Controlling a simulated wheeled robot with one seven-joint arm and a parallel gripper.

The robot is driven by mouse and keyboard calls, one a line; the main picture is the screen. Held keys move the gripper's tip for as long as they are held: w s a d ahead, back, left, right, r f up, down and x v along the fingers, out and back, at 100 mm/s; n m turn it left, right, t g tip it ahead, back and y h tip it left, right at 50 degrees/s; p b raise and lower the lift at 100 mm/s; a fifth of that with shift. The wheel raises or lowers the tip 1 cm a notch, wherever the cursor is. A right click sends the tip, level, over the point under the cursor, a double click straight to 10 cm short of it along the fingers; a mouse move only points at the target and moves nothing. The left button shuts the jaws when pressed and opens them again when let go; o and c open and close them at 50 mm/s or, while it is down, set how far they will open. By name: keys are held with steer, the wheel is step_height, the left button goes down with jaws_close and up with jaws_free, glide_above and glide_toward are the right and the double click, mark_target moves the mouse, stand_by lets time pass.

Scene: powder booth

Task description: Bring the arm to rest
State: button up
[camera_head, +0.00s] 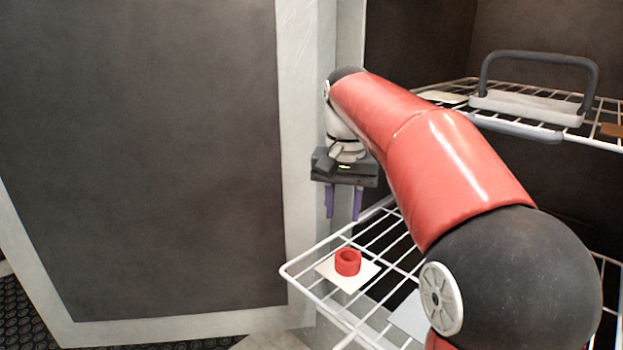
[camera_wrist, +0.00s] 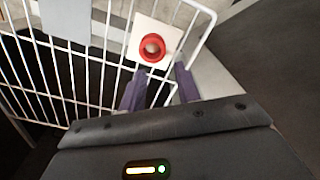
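My gripper (camera_head: 343,203) hangs from my red arm in front of the booth's pale frame post, with its purple fingers pointing down. The fingers are apart and nothing shows between them. In the wrist view my gripper (camera_wrist: 160,85) is also open, its fingers over the edge region of the lower wire rack. A red ring (camera_head: 348,262) stands on a white square card on that rack, below and apart from the fingers. The ring also shows in the wrist view (camera_wrist: 152,48), just beyond the fingertips.
The lower white wire rack (camera_head: 318,285) carries the white card (camera_head: 364,274) and a pale plate (camera_head: 411,316). The upper rack (camera_head: 520,125) holds a tray with a dark handle (camera_head: 540,56) and a brown piece (camera_head: 611,130). A large dark panel (camera_head: 140,150) stands at left.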

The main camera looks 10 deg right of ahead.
steer(key=s+f+n+t, duration=0.1)
steer(key=s+f, duration=0.2)
steer(key=s, duration=0.4)
steer(key=s+d+f+n+t+p, duration=0.1)
steer(key=s+f+t, duration=0.1)
steer(key=s+f, duration=0.2)
steer(key=s+f+n+t, duration=0.2)
steer(key=s+f, duration=0.1)
steer(key=s, duration=0.7)
steer(key=shift+s+d+f, duration=0.3)
steer(key=shift+s+d, duration=0.1)
steer(key=shift+c, duration=0.3)
